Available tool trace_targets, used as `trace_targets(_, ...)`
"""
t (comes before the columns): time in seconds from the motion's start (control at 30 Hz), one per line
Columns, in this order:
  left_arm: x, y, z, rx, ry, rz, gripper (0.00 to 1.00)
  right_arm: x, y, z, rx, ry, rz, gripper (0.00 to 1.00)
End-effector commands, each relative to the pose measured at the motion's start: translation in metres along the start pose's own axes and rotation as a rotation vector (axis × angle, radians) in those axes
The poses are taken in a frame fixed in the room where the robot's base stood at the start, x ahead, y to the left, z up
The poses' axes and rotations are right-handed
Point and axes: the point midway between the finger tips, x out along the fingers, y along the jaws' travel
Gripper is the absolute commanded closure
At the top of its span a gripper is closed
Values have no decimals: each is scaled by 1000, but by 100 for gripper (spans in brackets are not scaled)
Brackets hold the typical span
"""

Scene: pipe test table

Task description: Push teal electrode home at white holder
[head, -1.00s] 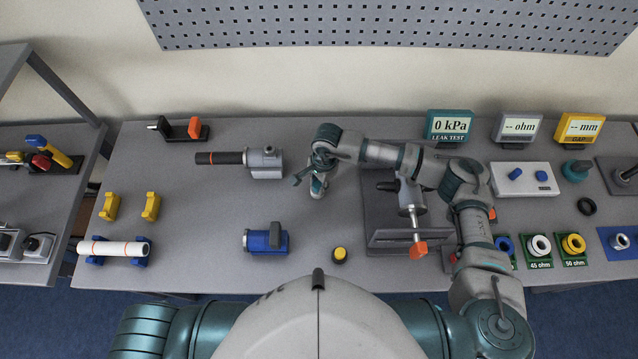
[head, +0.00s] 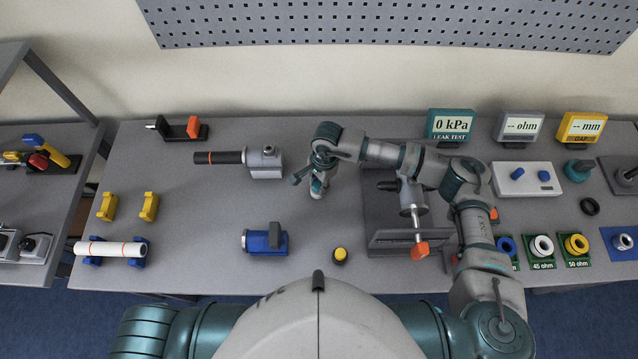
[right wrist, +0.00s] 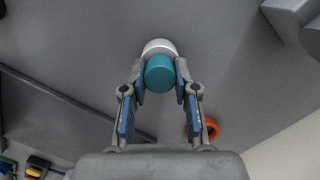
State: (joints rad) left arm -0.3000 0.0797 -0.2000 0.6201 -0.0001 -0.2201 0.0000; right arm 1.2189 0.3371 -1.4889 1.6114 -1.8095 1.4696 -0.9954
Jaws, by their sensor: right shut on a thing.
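In the right wrist view, the teal electrode (right wrist: 159,74) shows as a round teal end between the two fingertips of my right gripper (right wrist: 160,88). The fingers are shut on it. A rounded white part, seemingly the white holder (right wrist: 158,46), shows just behind the teal end and is mostly hidden by it. I cannot tell how deep the electrode sits. In the head view, my right gripper (head: 317,190) points down at the middle of the table, left of the dark test stand, and its wrist hides most of the electrode and holder. My left gripper is out of view.
The grey table (head: 200,210) has free room left of the gripper. A grey housing with a black tube (head: 264,162) lies to its left. A blue part (head: 265,240) and a yellow-topped button (head: 340,255) stand nearer me. The dark test stand (head: 384,238) with an orange-handled valve (head: 419,250) is to the right.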

Motion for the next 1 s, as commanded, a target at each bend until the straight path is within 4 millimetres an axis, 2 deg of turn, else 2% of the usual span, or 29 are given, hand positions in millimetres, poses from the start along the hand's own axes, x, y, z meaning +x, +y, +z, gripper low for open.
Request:
trace_targets(0.03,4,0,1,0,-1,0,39,12,6,0,0,-2,19,100)
trace_targets(0.7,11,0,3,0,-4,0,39,16,6,0,0,-1,18,100)
trace_targets(0.73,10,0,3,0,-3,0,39,15,6,0,0,-1,18,66)
trace_targets(0.83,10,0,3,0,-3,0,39,14,6,0,0,-1,18,42)
trace_targets(1.0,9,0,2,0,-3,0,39,13,5,0,0,0,18,42)
